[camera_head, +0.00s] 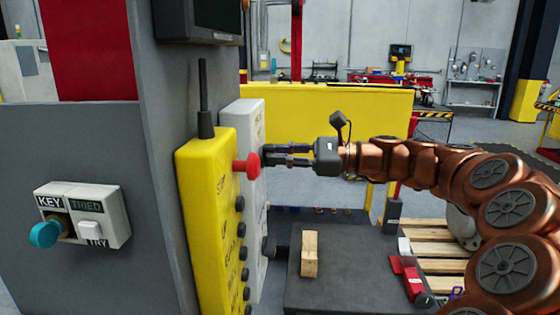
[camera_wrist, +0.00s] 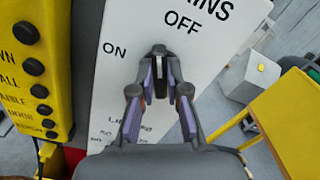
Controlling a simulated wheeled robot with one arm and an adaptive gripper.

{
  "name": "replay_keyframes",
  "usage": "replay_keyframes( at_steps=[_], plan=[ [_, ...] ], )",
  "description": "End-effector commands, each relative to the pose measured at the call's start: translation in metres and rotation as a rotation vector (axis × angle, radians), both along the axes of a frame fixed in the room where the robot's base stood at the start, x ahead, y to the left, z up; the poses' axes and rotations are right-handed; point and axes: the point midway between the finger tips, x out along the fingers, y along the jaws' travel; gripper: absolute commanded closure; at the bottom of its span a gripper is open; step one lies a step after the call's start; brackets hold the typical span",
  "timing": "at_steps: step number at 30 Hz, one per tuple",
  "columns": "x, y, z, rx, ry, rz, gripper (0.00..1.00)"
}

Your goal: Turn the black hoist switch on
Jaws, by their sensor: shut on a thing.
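A tall white switch box (camera_head: 253,110) stands on the grey cabinet's side, behind the yellow control box. In the wrist view its white face (camera_wrist: 215,60) carries the words OFF at the top and ON to the left, with letters ending in "INS" above. A black switch (camera_wrist: 160,62) sits near these labels, between my fingertips. My gripper (camera_wrist: 160,85) is shut on this switch, with a finger on each side. In the head view my gripper (camera_head: 277,153) reaches in from the right; the switch is mostly hidden there. Its exact setting is hard to tell.
The yellow control box (camera_head: 205,220) with a red button (camera_head: 246,166) and several black buttons is close to my fingers. Another black knob (camera_head: 269,247) sticks out lower down. A dark table (camera_head: 345,265) with a wooden block (camera_head: 309,254) lies below. A key switch (camera_head: 80,215) is left.

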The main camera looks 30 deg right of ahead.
Motion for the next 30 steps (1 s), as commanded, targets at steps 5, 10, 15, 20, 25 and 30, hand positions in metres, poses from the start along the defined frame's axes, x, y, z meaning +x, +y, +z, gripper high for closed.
replay_keyframes(
  at_steps=[5, 10, 15, 20, 25, 30],
  plan=[
    [-0.0013, 0.0021, -0.0052, -0.096, -0.141, 0.002, 1.00],
    [-0.0023, 0.0027, -0.0065, -0.187, -0.276, 0.000, 1.00],
    [-0.0031, 0.0030, -0.0082, -0.274, -0.409, 0.001, 1.00],
    [-0.0034, 0.0032, -0.0101, -0.359, -0.532, 0.000, 1.00],
    [-0.0043, 0.0037, -0.0110, -0.439, -0.651, 0.001, 1.00],
    [-0.0048, 0.0034, -0.0107, -0.505, -0.748, 0.001, 1.00]
  ],
)
